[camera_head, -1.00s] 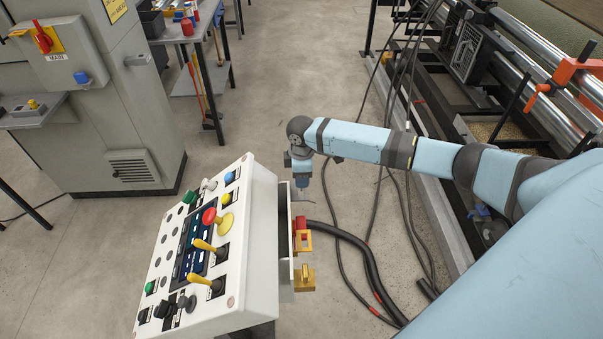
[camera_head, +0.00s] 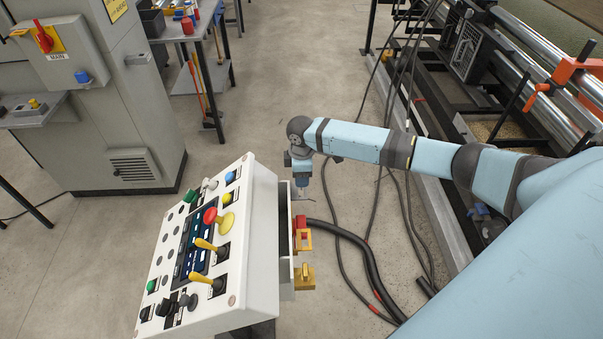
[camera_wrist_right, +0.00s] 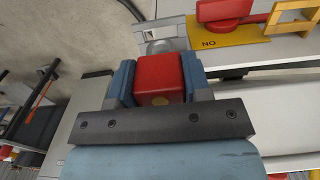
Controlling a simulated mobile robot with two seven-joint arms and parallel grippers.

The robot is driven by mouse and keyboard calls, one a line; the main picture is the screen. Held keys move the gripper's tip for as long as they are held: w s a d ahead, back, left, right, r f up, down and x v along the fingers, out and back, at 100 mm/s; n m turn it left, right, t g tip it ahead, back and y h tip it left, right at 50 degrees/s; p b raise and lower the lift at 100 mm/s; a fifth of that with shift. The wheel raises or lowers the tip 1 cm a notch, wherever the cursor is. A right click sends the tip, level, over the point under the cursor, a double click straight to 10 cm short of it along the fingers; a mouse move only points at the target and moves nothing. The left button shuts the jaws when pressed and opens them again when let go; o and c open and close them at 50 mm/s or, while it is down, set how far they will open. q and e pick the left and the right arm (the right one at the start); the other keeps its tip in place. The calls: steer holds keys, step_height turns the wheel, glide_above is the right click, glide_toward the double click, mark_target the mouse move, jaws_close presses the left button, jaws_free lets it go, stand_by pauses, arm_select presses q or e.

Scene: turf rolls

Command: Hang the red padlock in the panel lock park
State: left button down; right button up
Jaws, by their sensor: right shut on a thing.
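My right gripper (camera_head: 302,192) points down beside the right side of the control panel (camera_head: 262,235). In the right wrist view it is shut on the red padlock (camera_wrist_right: 160,78), a red block between two blue-grey fingers. The padlock's shackle cannot be made out. A grey ring-like fitting (camera_wrist_right: 160,46) shows just beyond the padlock; I cannot tell if they touch. I cannot tell for sure which fitting is the lock park. My left gripper is not in view.
A red handle on a yellow plate (camera_wrist_right: 250,30) marked "NO" is on the panel side. A brass-coloured padlock-like piece (camera_head: 304,278) hangs nearer. Black cables (camera_head: 360,255) run over the floor to the right. A grey cabinet (camera_head: 100,90) stands at back left.

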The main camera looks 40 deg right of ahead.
stand_by(0.4)
steer(key=shift+p, duration=0.45)
steer(key=shift+p, duration=0.4)
steer(key=shift+f+b, duration=1.15)
steer(key=shift+f, duration=1.4)
steer(key=o, duration=1)
steer(key=shift+o, duration=0.2)
step_height(320, 180, up, 12)
steer(key=shift+r+b, duration=0.1)
steer(key=shift+b, duration=0.65)
steer(key=shift+r, duration=0.8)
